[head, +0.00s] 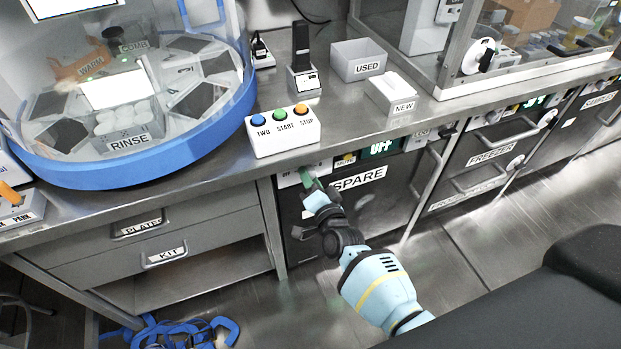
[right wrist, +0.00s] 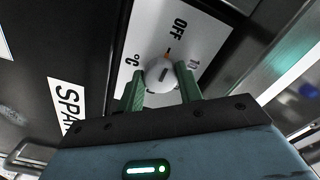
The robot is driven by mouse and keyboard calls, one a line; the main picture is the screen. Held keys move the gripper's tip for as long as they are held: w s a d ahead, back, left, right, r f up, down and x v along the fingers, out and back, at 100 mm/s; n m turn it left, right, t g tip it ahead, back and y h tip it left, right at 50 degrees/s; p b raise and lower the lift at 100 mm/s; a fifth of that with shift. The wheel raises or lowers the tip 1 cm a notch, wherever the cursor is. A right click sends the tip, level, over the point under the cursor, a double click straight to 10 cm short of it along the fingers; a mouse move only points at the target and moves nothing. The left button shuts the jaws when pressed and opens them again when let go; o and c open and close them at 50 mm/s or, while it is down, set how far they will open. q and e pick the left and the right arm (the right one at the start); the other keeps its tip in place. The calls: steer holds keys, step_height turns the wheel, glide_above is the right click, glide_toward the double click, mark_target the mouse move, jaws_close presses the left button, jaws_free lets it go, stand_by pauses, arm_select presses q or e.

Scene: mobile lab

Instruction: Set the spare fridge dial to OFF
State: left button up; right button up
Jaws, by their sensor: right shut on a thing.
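The spare fridge dial (right wrist: 161,74) is a small white round knob on a white plate (right wrist: 150,38) marked OFF, 10 and °C. The green fingers of my right gripper (right wrist: 162,92) stand on either side of the knob, shut on it. An orange mark at the knob's edge points roughly towards OFF. In the head view my right gripper (head: 307,182) reaches the panel above the SPARE label (head: 358,178), and its fingers hide the dial there. The green display (head: 383,147) beside it seems to read OFF. My left gripper is not in view.
A box with blue, green and orange buttons (head: 283,131) stands on the counter above the dial. The spare fridge's vertical handle (head: 428,185) is to the right, then the FREEZER drawers (head: 490,153).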

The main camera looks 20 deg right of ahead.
stand_by(0.3)
steer(key=o, duration=1)
steer(key=shift+s, duration=0.1)
steer(key=s+p, duration=0.1)
steer(key=s, duration=0.6)
steer(key=shift+s+d, duration=0.15)
steer(key=shift+s, duration=0.2)
